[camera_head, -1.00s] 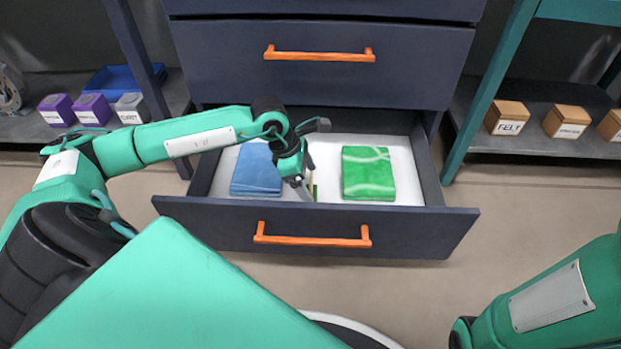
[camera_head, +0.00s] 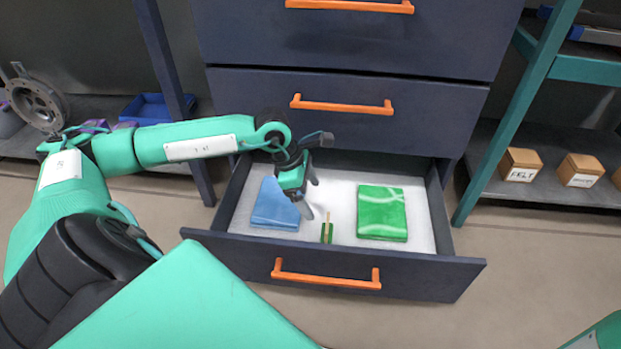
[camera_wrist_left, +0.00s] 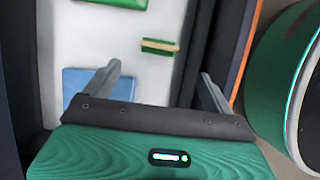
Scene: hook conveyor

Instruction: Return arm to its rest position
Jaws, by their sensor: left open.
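My left gripper (camera_head: 309,194) hangs over the open drawer (camera_head: 334,274), its arm reaching in from the left. It is open and empty. In the left wrist view its two fingers (camera_wrist_left: 160,80) are spread wide with nothing between the tips. A small green piece with a wooden part (camera_head: 327,232) lies on the drawer's white floor, apart from the fingers; it also shows in the left wrist view (camera_wrist_left: 160,46). My right gripper is out of view; only a bit of green arm shows at bottom right.
A blue flat block (camera_head: 275,206) lies left in the drawer, partly behind the gripper. A green flat block (camera_head: 381,213) lies right. Closed drawers (camera_head: 345,125) with orange handles rise behind. Shelves flank the cabinet, with wooden boxes (camera_head: 520,164) right and a blue tray (camera_head: 155,107) left.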

